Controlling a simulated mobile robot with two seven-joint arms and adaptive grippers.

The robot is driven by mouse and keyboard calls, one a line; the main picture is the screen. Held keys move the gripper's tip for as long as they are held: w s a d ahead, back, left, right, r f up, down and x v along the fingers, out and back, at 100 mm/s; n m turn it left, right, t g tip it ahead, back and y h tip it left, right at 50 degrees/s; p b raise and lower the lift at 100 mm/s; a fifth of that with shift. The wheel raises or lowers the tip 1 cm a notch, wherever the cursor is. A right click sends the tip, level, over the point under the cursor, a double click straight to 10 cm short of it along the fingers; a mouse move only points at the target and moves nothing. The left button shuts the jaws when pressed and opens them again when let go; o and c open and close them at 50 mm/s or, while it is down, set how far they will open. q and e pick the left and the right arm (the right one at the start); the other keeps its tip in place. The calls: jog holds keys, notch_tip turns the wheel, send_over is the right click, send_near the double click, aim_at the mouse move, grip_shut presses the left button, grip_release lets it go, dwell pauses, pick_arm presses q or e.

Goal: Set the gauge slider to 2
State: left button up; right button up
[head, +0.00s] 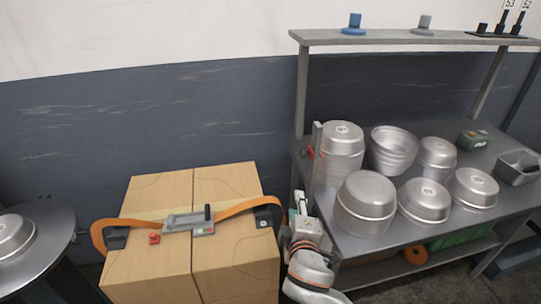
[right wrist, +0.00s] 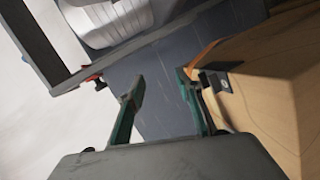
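Scale marks are too small to read. The red piece also shows in the right wrist view (right wrist: 93,77), beyond and left of my fingers. My right gripper (head: 299,203) is below the post, between the table and the carton. In the right wrist view the green fingers (right wrist: 160,83) are spread apart with nothing between them. My left gripper is not in view.
Stacked metal pans (head: 365,195) crowd the table (head: 372,242). A carton (head: 150,275) with an orange strap (head: 240,207) and buckle stands left of my right arm. A round table (head: 55,230) holds a pan at far left. An upper shelf (head: 385,37) overhangs the table's back.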

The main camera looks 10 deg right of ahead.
aim_at(302, 157)
notch_tip(302, 157, up, 10)
jog(key=w+t+h+b, duration=0.1)
jog(key=w+t+h, duration=0.1)
jog(key=h, duration=0.2)
jog(key=shift+n, duration=0.3)
jog(key=x, duration=0.8)
jog(key=shift+d+r, duration=0.3)
grip_shut()
